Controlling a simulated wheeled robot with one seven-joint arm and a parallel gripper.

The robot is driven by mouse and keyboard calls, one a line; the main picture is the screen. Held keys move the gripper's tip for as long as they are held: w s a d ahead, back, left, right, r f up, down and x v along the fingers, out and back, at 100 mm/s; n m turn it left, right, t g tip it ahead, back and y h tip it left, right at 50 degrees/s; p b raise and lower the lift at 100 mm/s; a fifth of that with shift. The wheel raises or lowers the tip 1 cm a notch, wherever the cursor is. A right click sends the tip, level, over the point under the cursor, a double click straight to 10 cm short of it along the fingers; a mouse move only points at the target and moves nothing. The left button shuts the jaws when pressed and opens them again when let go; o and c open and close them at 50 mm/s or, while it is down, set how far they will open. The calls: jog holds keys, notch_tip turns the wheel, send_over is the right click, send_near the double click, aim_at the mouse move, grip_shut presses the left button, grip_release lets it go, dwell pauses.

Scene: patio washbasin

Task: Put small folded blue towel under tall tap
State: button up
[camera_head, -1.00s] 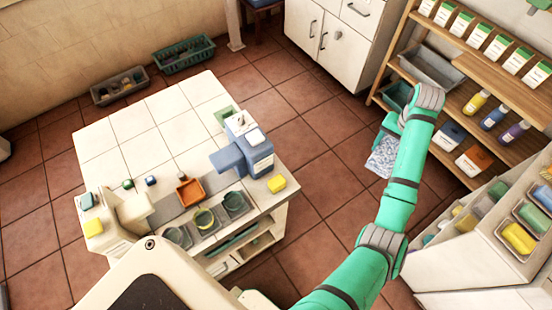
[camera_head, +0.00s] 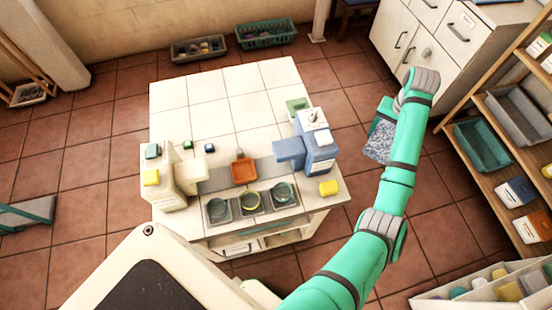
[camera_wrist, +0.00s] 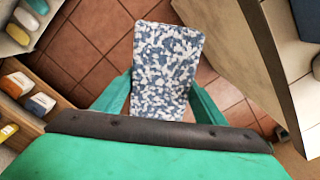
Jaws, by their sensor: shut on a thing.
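My gripper (camera_head: 384,119) is shut on a flat, blue-and-white mottled piece that looks like the folded blue towel (camera_head: 380,142). In the wrist view, the towel (camera_wrist: 167,65) sticks out between my two green fingers (camera_wrist: 160,100). It is held over the floor, right of the washbasin counter (camera_head: 200,110) and apart from it. A blue tap-like block (camera_head: 318,150) stands at the counter's right side, its arm pointing left. A cream one (camera_head: 165,185) stands at the left, its arm pointing right. I cannot tell for certain which is the tall tap.
Three small basins (camera_head: 250,202) line the counter's front, with an orange tray (camera_head: 243,172) behind them. A white cabinet (camera_head: 440,50) and a wooden shelf (camera_head: 500,170) stand to the right. Tiled floor (camera_head: 350,80) is free between.

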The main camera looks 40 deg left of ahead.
jog(key=s+a+r+n, duration=0.1)
jog(key=a+r+n, duration=0.35)
jog(key=a, duration=0.65)
jog(key=s+a+r+n, duration=0.1)
jog(key=a+r+n, duration=0.35)
jog(key=a, duration=0.65)
jog(key=s+a+r+n, duration=0.1)
jog(key=a+r+n, duration=0.35)
jog(key=a, duration=0.55)
jog(key=n, duration=1.4)
send_over(243, 126)
notch_tip(243, 126, down, 9)
jog(key=shift+r, duration=0.15)
jog(key=shift+f, duration=2.25)
jog(key=shift+f, duration=0.15)
jog(key=o, duration=1.2)
jog(key=shift+o, duration=0.2)
